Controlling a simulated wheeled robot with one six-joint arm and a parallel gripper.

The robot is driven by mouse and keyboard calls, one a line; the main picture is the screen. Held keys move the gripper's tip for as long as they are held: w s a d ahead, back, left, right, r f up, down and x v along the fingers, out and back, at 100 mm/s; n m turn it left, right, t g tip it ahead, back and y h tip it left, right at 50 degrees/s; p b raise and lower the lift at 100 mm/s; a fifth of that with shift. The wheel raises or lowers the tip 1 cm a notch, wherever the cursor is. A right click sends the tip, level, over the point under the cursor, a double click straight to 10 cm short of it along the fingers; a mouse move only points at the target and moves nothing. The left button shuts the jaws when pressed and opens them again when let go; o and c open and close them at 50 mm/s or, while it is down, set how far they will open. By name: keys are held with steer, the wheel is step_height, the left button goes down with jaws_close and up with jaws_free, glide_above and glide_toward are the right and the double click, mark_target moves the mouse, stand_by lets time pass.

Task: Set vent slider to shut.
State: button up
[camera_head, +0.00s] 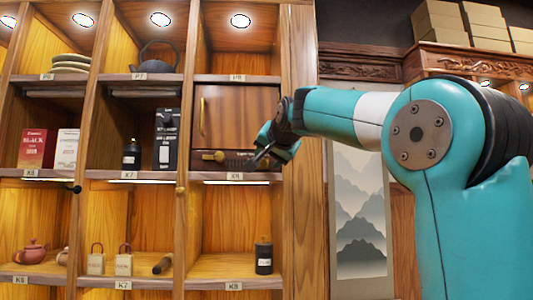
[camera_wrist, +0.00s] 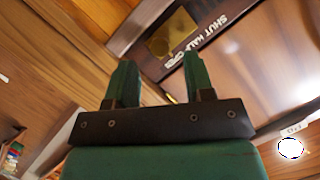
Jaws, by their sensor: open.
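The vent strip (camera_head: 236,162) is a dark bar under a brown wooden door in the right column of the cabinet. A brass slider knob (camera_head: 213,156) sits near its left end. In the wrist view the dark strip (camera_wrist: 208,42) runs diagonally, with the words SHUT, HALF and OPEN. A brass piece (camera_wrist: 160,43), apparently the slider, lies near the OPEN end. My gripper (camera_head: 264,156) is open and empty, in front of the strip's right part, right of the knob. In the wrist view its green fingers (camera_wrist: 158,62) are apart below the brass piece; contact cannot be told.
The wooden door (camera_head: 240,115) has a vertical brass handle (camera_head: 202,109). The cabinet's right post (camera_head: 305,150) stands close to my arm. A black jar (camera_head: 264,256) is on the shelf below. A black box (camera_head: 166,140) stands in the compartment to the left.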

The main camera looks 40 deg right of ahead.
steer(key=shift+p+x, duration=0.3)
steer(key=shift+x, duration=1)
jaws_close()
